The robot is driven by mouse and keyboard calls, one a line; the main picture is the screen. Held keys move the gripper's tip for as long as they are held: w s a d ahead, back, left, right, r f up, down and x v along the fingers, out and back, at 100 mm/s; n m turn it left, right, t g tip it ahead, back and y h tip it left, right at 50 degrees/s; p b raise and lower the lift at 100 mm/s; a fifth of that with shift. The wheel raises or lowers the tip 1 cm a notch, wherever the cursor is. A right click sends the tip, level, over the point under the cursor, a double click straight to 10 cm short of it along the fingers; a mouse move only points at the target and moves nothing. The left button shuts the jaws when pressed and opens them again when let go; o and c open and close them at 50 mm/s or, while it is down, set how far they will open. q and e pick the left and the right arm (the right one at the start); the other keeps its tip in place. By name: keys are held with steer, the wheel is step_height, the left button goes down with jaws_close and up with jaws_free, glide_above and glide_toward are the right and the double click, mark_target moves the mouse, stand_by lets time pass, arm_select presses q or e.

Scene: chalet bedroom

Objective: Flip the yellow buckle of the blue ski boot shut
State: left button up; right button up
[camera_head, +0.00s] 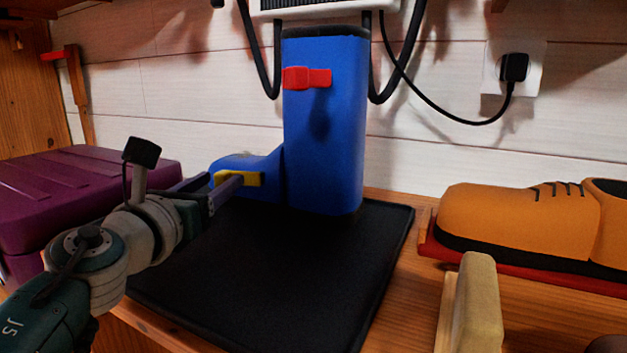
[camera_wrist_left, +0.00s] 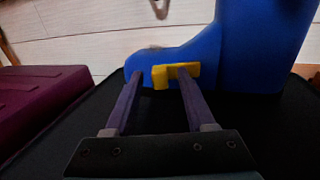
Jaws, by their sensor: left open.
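The blue ski boot (camera_head: 325,140) stands upright on a black mat (camera_head: 290,285), its toe pointing left. The yellow buckle (camera_head: 250,179) is on the boot's lower foot part; it also shows in the left wrist view (camera_wrist_left: 160,78), sticking out a little at its left end. A red buckle (camera_head: 308,77) sits higher on the shaft. My left gripper (camera_head: 216,188) is open in front of the yellow buckle. In the left wrist view its fingers (camera_wrist_left: 158,78) reach toward the boot, the right fingertip overlapping the buckle; contact cannot be told. My right gripper is not in view.
A purple case (camera_head: 80,190) stands left of the mat. An orange shoe (camera_head: 520,220) on a red base and a beige-topped brush-like block (camera_head: 478,300) are at the right. Black tubes hang behind the boot, with a plugged socket (camera_head: 513,68) on the wall. The mat's front is clear.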

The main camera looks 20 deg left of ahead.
arm_select(q)
jaws_close()
stand_by(0.3)
steer(key=h+b, duration=0.1)
steer(key=m+h, duration=0.1)
steer(key=w+a+m+h+b, duration=0.1)
steer(key=shift+f+b, duration=0.25)
steer(key=shift+b, duration=0.1)
steer(key=shift+a+m+h+b, duration=0.1)
steer(key=shift+m+h+b, duration=0.25)
steer(key=shift+h, duration=0.25)
steer(key=shift+w+r+h, duration=0.15)
steer(key=shift+r+h, duration=0.05)
steer(key=shift+h, duration=0.1)
